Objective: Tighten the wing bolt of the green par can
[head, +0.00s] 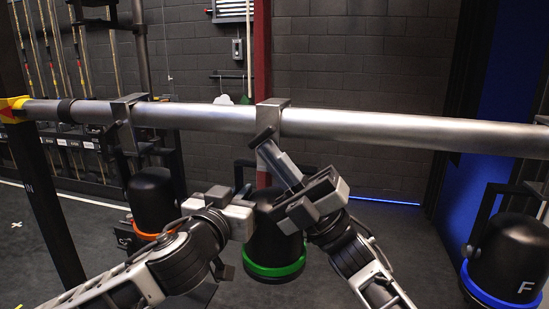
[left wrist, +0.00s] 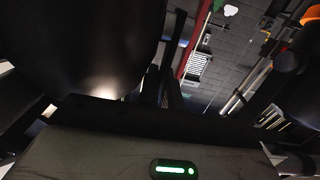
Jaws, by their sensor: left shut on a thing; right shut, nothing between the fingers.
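The green par can (head: 275,240) is a black can with a green ring. It hangs below the steel pipe (head: 370,128) from a grey clamp (head: 272,104). A small dark piece (head: 262,136), seemingly the wing bolt, shows at the clamp's lower end. My right gripper (head: 275,155) is shut and empty, its tip close below that piece; I cannot tell whether they touch. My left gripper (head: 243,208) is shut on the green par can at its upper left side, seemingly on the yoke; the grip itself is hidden. A large black can (left wrist: 80,45) fills the left wrist view's left side.
An orange-ringed par can (head: 153,195) hangs at left from its own clamp (head: 124,112). A blue-ringed par can marked F (head: 508,255) hangs at right. A dark post (head: 45,190) stands at far left. The space between the green and blue cans is fairly open.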

